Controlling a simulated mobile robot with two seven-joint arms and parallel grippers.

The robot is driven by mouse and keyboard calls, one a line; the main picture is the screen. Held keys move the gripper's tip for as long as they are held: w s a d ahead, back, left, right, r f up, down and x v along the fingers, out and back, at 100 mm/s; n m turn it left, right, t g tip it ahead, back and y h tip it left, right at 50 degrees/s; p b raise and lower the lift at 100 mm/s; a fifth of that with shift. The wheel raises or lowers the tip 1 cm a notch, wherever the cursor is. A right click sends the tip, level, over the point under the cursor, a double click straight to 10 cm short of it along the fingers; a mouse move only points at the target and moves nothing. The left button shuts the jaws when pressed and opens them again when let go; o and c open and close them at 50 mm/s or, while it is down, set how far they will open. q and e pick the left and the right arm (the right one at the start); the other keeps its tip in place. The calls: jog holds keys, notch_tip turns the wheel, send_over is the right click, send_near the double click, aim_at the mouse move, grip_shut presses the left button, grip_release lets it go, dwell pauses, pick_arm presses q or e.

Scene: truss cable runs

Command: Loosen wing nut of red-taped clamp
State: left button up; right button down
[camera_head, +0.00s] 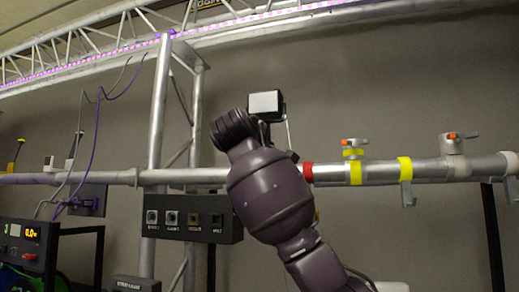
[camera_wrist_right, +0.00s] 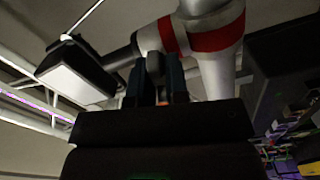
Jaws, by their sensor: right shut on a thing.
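The horizontal pipe (camera_head: 335,172) carries a red tape band (camera_head: 308,172). The clamp beside it is mostly hidden behind my right arm in the head view. In the right wrist view, red tape (camera_wrist_right: 216,37) wraps the clamp and pipe at the top. My right gripper (camera_wrist_right: 156,80) has its two dark fingers closed on the wing nut (camera_wrist_right: 154,65), a small grey piece largely covered by them. The fingertips are hidden from the head view by my own arm. My left gripper is not in view.
A lamp with a white face (camera_head: 265,103) stands above the pipe, close to my right wrist; it also shows in the wrist view (camera_wrist_right: 75,72). Yellow-taped clamps (camera_head: 355,170) sit further right. A socket panel (camera_head: 190,219) hangs below the pipe. A vertical truss post (camera_head: 158,110) stands left.

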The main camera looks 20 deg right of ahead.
jog(key=shift+f+n, duration=0.1)
jog(key=shift+n, duration=0.5)
jog(key=c, duration=1.1)
grip_release()
jog(key=shift+s+a, duration=0.1)
jog(key=b+v, duration=0.2)
jog(key=v, duration=0.8)
jog(key=shift+s+a+b, duration=0.25)
jog(key=shift+s+b, duration=0.05)
jog(key=shift+b, duration=0.05)
